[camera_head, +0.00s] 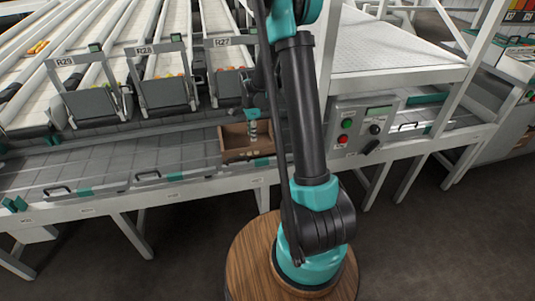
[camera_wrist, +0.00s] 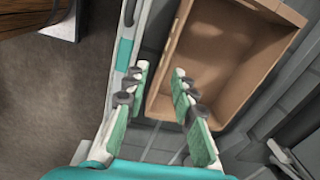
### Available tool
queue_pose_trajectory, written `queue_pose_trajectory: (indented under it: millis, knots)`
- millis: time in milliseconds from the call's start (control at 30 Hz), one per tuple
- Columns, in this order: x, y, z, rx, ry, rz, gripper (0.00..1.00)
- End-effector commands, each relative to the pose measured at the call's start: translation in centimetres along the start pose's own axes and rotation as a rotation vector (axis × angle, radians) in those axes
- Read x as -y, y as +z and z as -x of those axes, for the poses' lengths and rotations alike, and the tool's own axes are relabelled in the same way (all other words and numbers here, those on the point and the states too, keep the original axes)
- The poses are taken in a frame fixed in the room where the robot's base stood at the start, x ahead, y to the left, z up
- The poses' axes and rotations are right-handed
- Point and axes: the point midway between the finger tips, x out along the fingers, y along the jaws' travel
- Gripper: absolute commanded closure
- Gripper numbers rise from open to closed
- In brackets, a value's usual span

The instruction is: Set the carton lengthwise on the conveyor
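The carton (camera_head: 247,155) is a brown, open-topped, empty box. It stands upright on the grey conveyor (camera_head: 185,157) below the chute marked R27. In the wrist view the carton (camera_wrist: 225,50) fills the upper right, slightly turned in the picture. My gripper (camera_head: 252,127) is over the carton in the head view. In the wrist view my gripper (camera_wrist: 160,70) is open, with a clear gap between its fingers. The right finger overlaps the carton's inside and the left finger is outside, so the near wall shows between them. I cannot tell whether either finger touches it.
Several sloped chutes with grey end flaps (camera_head: 165,93) stand behind the conveyor. A control box (camera_head: 361,125) with buttons is to the right. A rail with black handles (camera_head: 160,177) runs along the front edge. The conveyor left of the carton is clear.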

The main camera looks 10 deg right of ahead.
Motion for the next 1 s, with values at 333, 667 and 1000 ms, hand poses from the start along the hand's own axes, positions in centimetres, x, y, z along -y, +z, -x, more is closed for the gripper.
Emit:
queue_pose_trajectory:
  millis: [333, 667, 1000]
  knots:
    - [-9.5, -0.6, 7.1, -0.035, -0.108, 0.494, 0.74]
    - [-19.5, -0.7, 9.8, -0.128, -0.195, 0.977, 0.74]
    - [-27.3, -0.4, 9.0, -0.245, -0.237, 1.371, 0.74]
